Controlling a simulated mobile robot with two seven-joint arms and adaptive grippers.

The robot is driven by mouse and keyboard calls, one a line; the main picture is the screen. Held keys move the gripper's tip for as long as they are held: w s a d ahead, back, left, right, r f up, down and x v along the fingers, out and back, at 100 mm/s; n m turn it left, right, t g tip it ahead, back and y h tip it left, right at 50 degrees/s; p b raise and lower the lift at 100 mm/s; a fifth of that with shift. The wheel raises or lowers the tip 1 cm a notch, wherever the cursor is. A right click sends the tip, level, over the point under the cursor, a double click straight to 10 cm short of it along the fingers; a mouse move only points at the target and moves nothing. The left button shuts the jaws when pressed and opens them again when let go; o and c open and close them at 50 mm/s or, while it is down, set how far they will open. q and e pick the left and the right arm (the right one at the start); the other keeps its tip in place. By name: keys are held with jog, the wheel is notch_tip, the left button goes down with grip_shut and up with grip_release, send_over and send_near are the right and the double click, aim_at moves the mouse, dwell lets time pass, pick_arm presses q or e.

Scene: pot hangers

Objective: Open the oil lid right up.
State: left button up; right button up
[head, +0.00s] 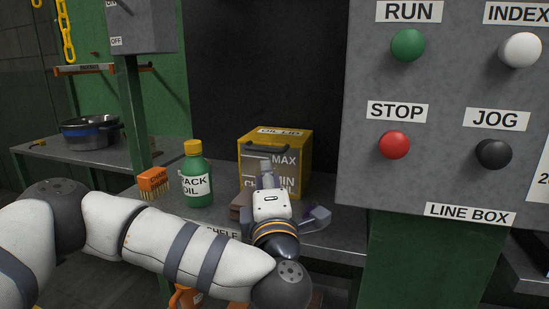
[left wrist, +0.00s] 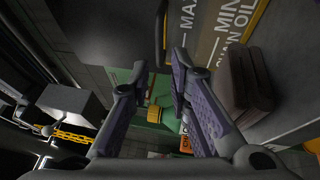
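The oil box (head: 283,166) is a yellow box with MAX and MIN marks, on the shelf. Its lid (head: 280,131), labelled on top, looks closed. A dark bar handle (head: 265,148) runs along the upper front; it also shows in the left wrist view (left wrist: 162,27). My left gripper (head: 268,172) is in front of the box, below the handle. In the left wrist view its purple-padded fingers (left wrist: 160,70) are apart with nothing between them, and the handle lies ahead of the gap. My right gripper is not in view.
A green oil bottle (head: 197,180) with a yellow cap and an orange brush (head: 153,182) stand left of the box. A brown block (left wrist: 247,80) lies by the box front. The grey line box (head: 450,110) with buttons blocks the right side. A pot (head: 90,133) stands far left.

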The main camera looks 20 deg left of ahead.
aim_at(263, 150)
pick_arm(q)
jog(key=x, duration=1)
jog(key=shift+w+a+r, duration=0.1)
jog(key=shift+w+a, duration=0.15)
jog(key=shift+w, duration=0.05)
jog(key=shift+c, duration=0.5)
grip_shut()
